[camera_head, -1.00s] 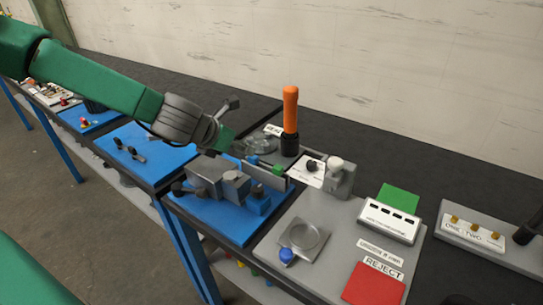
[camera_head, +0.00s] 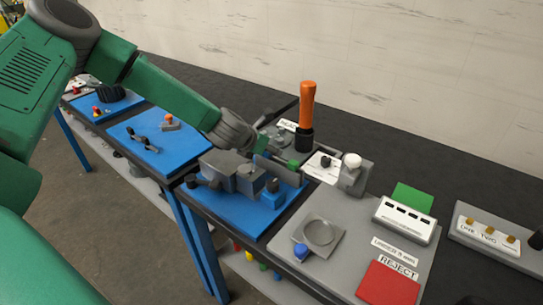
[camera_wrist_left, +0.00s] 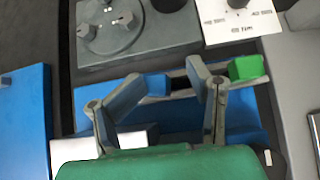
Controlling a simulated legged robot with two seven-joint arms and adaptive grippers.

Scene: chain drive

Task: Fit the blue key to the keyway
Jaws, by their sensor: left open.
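My left gripper (camera_head: 262,147) is over the back of a grey fixture (camera_head: 222,168) on a blue board. In the left wrist view its two fingers (camera_wrist_left: 166,80) are spread apart. A small blue block (camera_wrist_left: 157,85), perhaps the blue key, shows between and below the fingertips. I cannot tell whether they touch it. A green block (camera_wrist_left: 247,68) lies just right of the right finger; it also shows in the head view (camera_head: 292,164). The keyway is not clearly visible. My right gripper is not in view.
An orange-handled tool (camera_head: 307,105) stands upright behind the fixture. A grey post with a white knob (camera_head: 352,162) stands to its right. Further right are a round dish (camera_head: 319,233), a blue knob (camera_head: 301,252) and a red reject pad (camera_head: 388,284). A blue board (camera_head: 150,152) lies left.

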